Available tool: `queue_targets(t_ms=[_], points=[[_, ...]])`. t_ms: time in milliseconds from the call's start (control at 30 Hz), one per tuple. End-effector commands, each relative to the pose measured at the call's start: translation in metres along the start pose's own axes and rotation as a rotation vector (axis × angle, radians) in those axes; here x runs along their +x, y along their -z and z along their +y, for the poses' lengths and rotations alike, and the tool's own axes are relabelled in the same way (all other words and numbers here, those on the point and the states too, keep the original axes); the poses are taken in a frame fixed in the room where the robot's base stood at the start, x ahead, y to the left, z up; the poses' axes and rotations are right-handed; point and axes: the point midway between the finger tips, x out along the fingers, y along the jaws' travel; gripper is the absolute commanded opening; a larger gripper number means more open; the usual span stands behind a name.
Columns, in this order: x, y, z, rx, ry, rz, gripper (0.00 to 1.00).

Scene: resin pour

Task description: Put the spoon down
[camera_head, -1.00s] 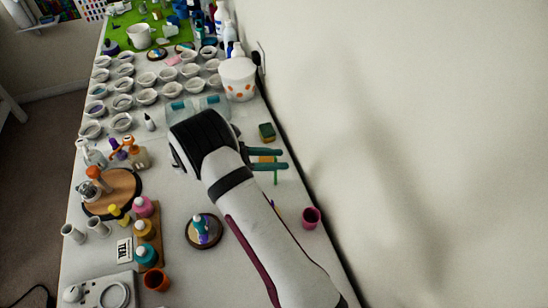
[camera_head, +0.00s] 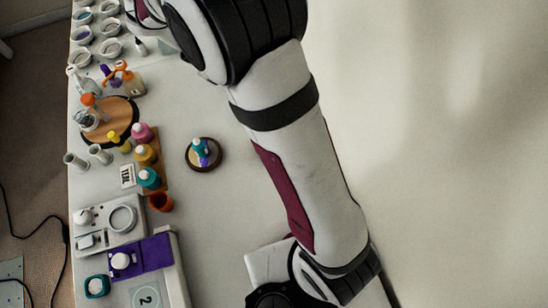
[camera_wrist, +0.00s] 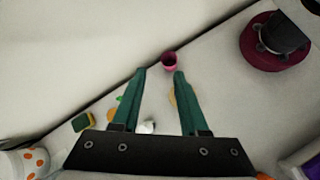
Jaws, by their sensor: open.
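My gripper (camera_wrist: 160,74) shows in the wrist view with its two green fingers apart and nothing clearly held between them. A pink cup (camera_wrist: 169,61) stands on the table beyond the fingertips, near the wall. I cannot clearly make out the spoon. Small green and yellow bits (camera_wrist: 118,99) show beside the left finger, and a yellow-orange bit (camera_wrist: 172,95) shows by the right finger; I cannot tell what they are. A small white thing (camera_wrist: 148,127) lies between the finger bases. In the head view my arm covers the middle and the gripper is out of sight.
A green and yellow sponge (camera_wrist: 82,123) and a white container with orange dots (camera_wrist: 24,163) are at the left in the wrist view. In the head view, bottles (camera_head: 146,155), an orange cup (camera_head: 160,201) and a round dish (camera_head: 204,168) stand left of my arm.

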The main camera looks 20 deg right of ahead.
Motion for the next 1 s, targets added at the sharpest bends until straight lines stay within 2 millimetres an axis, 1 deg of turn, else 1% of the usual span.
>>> queue_targets(t_ms=[33,67,100,167,200,300,400,533,1000], points=[[0.003,-0.033,-0.018,0.154,0.099,0.084,0.43],[0.005,-0.05,-0.034,0.265,0.17,0.136,0.43],[0.009,-0.069,-0.057,0.415,0.269,0.201,0.43],[0.012,-0.088,-0.092,0.637,0.419,0.285,0.43],[0.014,-0.095,-0.114,0.772,0.515,0.331,0.43],[0.016,-0.1,-0.155,1.042,0.712,0.405,0.43],[0.017,-0.098,-0.176,1.19,0.83,0.439,0.43],[0.017,-0.096,-0.183,1.239,0.872,0.446,0.43],[0.017,-0.096,-0.182,1.235,0.869,0.445,0.43]])
